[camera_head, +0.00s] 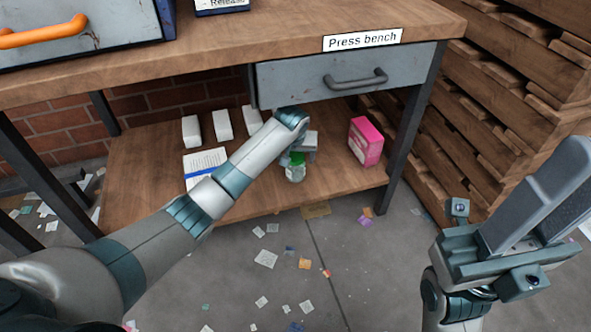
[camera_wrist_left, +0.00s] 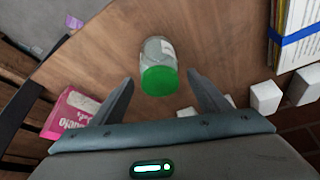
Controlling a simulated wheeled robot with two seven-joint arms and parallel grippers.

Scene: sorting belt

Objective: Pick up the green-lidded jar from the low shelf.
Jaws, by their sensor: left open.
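The green-lidded jar stands on the low shelf (camera_head: 150,160) under the bench. Its clear body (camera_head: 295,174) shows below my left gripper (camera_head: 300,152), which partly covers the lid. In the left wrist view the green lid (camera_wrist_left: 160,81) faces the camera, with the clear body (camera_wrist_left: 157,50) beyond it. My left gripper (camera_wrist_left: 161,80) is open, with one fingertip on each side of the lid and gaps showing on both sides. My right gripper (camera_head: 545,200) is at the right, away from the shelf; whether its fingers meet is unclear.
A pink box (camera_head: 366,142) stands right of the jar. Several white boxes (camera_head: 222,126) and a blue-banded paper stack (camera_head: 205,160) are to its left. A grey drawer (camera_head: 300,83) hangs above. Wooden pallets (camera_head: 500,110) stand at the right. Paper scraps litter the floor.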

